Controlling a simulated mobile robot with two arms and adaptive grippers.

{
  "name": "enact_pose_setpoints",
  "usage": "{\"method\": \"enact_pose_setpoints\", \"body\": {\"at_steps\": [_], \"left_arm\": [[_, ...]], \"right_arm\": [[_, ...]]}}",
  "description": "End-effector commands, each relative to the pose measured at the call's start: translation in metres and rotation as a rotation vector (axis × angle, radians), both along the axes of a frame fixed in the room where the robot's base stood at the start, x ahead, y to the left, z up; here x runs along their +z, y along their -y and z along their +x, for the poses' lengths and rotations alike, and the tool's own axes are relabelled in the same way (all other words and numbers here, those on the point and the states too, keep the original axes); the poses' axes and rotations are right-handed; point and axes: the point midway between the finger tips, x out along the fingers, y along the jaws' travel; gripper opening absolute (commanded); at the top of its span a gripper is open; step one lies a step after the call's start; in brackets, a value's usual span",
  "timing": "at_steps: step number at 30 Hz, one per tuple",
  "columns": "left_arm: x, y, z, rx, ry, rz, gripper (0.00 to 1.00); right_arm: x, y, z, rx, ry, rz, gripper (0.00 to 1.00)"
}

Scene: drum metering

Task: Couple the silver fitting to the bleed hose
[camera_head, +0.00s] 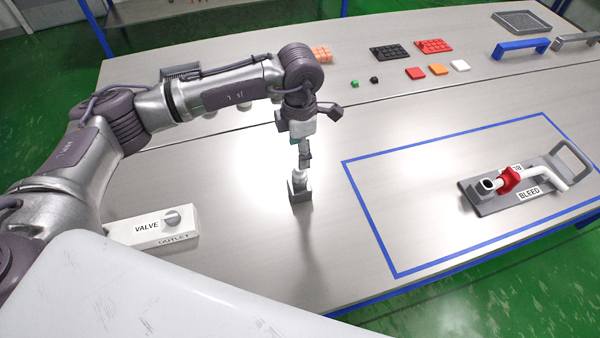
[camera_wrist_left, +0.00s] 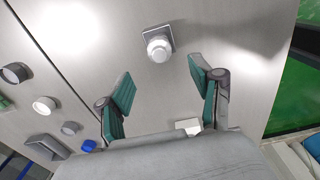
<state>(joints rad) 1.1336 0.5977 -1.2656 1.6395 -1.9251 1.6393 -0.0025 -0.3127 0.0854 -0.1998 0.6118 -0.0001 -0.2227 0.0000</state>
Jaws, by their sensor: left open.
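A silver fitting (camera_head: 298,177) stands upright in a small square dark-grey holder (camera_head: 300,195) on the steel table. In the left wrist view the fitting (camera_wrist_left: 158,47) shows from above, beyond and roughly between my fingertips. My left gripper (camera_head: 304,158) points down over it, open and empty, with its green-padded fingers apart in the left wrist view (camera_wrist_left: 160,68). The white bleed hose (camera_head: 557,178), with a red part (camera_head: 508,181) near its end, is on a grey plate (camera_head: 487,207) labelled BLEED at the right. My right gripper is not seen.
A white box labelled VALVE and OUTLET (camera_head: 150,236) lies at the left. A blue outline (camera_head: 378,228) surrounds the plate area. Coloured blocks (camera_head: 437,69), dark trays (camera_head: 390,53) and a blue handle (camera_head: 521,47) sit at the back. The table between fitting and outline is clear.

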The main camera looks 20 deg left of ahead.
Motion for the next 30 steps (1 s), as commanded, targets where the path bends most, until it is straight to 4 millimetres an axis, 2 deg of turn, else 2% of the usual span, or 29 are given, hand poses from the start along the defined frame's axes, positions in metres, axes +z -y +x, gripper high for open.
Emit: {"method": "enact_pose_setpoints", "body": {"at_steps": [8,14,15,18,23,30], "left_arm": [[-0.026,0.0,-0.001,-0.001,-0.002,0.001,0.65],[-0.055,0.0,-0.001,0.0,-0.003,0.001,0.65],[-0.065,0.0,0.0,0.0,-0.001,0.0,0.65],[-0.078,0.0,0.0,0.0,-0.001,0.001,0.65],[-0.088,0.0,0.0,0.0,0.0,0.0,0.65],[-0.088,0.0,0.0,0.0,0.0,0.0,0.65]], "right_arm": [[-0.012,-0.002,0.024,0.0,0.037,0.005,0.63],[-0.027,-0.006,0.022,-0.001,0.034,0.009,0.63],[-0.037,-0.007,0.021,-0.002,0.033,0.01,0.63],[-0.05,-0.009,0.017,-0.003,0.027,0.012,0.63],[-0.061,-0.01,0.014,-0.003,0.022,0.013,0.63],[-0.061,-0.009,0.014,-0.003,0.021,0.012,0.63]]}}
